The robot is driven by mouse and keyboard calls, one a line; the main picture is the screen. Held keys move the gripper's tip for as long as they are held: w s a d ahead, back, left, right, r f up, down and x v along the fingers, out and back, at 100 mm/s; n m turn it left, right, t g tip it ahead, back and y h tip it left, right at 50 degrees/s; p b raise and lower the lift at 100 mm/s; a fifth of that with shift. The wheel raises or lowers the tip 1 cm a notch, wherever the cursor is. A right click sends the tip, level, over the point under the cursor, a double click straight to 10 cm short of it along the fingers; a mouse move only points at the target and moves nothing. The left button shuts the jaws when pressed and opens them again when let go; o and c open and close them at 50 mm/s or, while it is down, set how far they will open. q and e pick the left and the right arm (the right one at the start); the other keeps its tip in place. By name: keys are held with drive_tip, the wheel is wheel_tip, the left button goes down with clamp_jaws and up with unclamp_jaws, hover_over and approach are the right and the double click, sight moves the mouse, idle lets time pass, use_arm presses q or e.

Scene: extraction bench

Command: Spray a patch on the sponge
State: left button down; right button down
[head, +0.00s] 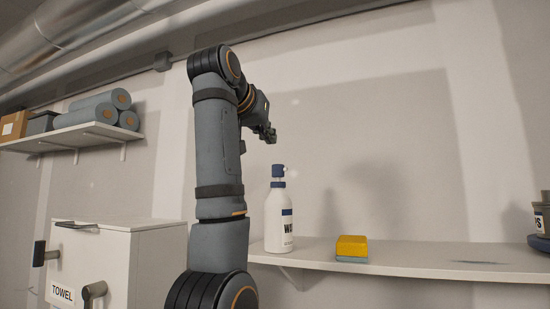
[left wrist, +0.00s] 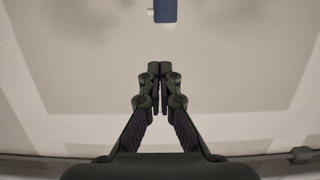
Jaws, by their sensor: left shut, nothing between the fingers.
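A white spray bottle (head: 278,222) with a blue pump head stands upright on the wall shelf, right of my left arm. A yellow sponge (head: 351,246) with a blue-grey underside lies on the same shelf, to the right of the bottle. My left gripper (head: 271,136) is above the bottle's head, apart from it. In the left wrist view the gripper's fingers (left wrist: 160,68) are together with nothing between them. The blue pump head (left wrist: 165,11) shows at the top edge of that view, beyond the fingertips. My right gripper is not in view.
A white box labelled TOWEL (head: 112,262) stands at the lower left. An upper left shelf (head: 75,136) holds several rolls.

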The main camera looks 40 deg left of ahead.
use_arm(q)
drive_tip(key=b+v, duration=0.1)
drive_tip(key=v, duration=0.3)
drive_tip(key=shift+s+a+r, duration=0.15)
drive_tip(key=shift+s, duration=0.1)
drive_tip(key=shift+s+a, duration=0.1)
drive_tip(key=shift+s, duration=0.05)
idle(0.5)
idle(1.0)
idle(0.9)
drive_tip(key=shift+r, duration=0.1)
